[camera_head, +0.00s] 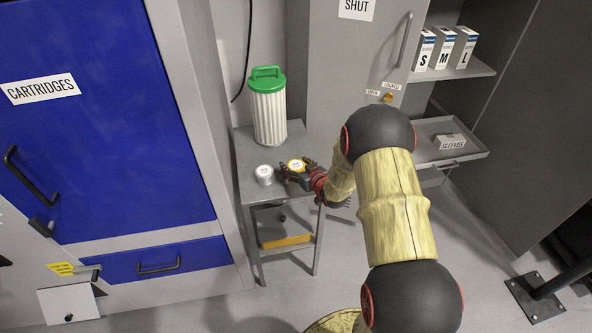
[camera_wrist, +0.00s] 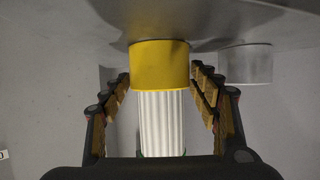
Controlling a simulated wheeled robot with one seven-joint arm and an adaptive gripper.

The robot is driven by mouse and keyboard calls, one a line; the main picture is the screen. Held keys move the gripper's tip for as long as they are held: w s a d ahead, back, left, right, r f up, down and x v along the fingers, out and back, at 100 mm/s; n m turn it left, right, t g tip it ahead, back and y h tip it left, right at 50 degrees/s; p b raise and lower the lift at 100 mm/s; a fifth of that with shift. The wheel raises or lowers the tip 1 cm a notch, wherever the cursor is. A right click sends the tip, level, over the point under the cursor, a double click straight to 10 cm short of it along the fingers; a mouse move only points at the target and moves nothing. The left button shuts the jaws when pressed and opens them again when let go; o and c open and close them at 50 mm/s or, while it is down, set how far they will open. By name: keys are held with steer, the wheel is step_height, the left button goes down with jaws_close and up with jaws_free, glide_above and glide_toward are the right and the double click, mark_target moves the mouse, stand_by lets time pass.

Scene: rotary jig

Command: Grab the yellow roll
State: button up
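The yellow roll (camera_head: 296,165) stands on the small grey table, its pale round label facing up. In the wrist view the yellow roll (camera_wrist: 160,66) is centred between my fingertips. My gripper (camera_head: 294,171) reaches in from the right at the roll's height. It is open, with one finger to each side of the roll in the wrist view (camera_wrist: 160,80). The fingertips look very close to its sides; I cannot tell if they touch. A similar grey-white roll (camera_head: 264,175) stands just left, and it also shows at the right in the wrist view (camera_wrist: 248,64).
A pleated white filter cartridge (camera_head: 270,115) with a green handled cap stands at the back of the grey table (camera_head: 251,190). A grey cabinet (camera_head: 330,70) rises behind it. The blue cartridge cabinet (camera_head: 110,150) is at the left. A sleeves tray (camera_head: 455,158) is at the right.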

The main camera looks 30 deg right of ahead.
steer(key=c, duration=1)
